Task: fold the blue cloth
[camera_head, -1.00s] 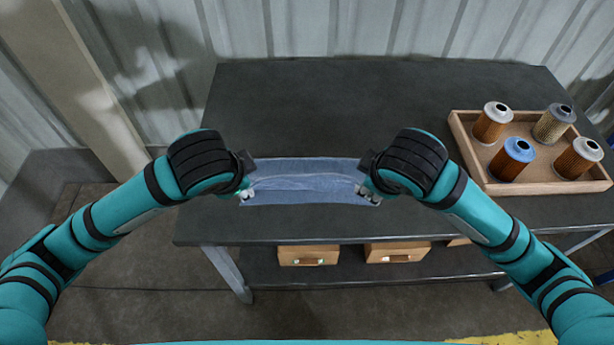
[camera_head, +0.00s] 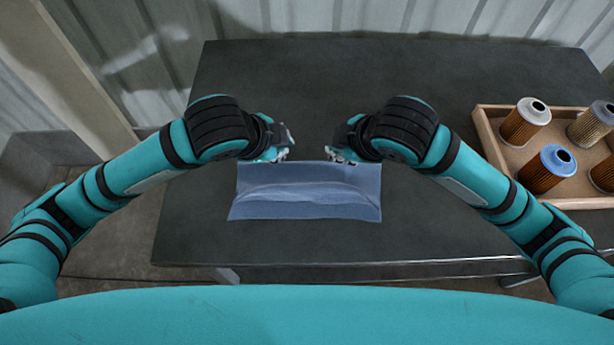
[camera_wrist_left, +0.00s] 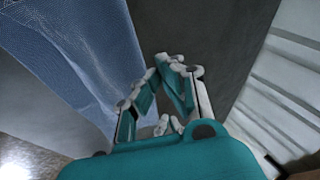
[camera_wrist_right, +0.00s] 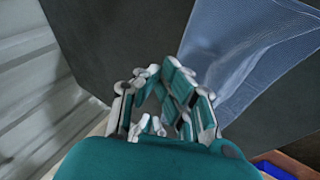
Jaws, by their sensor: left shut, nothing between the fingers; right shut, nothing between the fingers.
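The blue cloth (camera_head: 305,192) lies on the dark table as a wide, short strip with a raised ridge running across it. It also shows in the left wrist view (camera_wrist_left: 75,50) and the right wrist view (camera_wrist_right: 250,55). My left gripper (camera_head: 281,150) is shut and empty at the cloth's far edge, towards its left part. My right gripper (camera_head: 336,152) is shut and empty at the same far edge, right of the middle. The fingers show empty in the left wrist view (camera_wrist_left: 163,75) and the right wrist view (camera_wrist_right: 160,78). I cannot tell whether they touch the cloth.
A wooden tray (camera_head: 489,140) at the right of the table (camera_head: 330,85) holds several filter cartridges, one with a blue top (camera_head: 550,168). The table behind the cloth is clear. A corrugated wall (camera_head: 330,18) stands behind the table.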

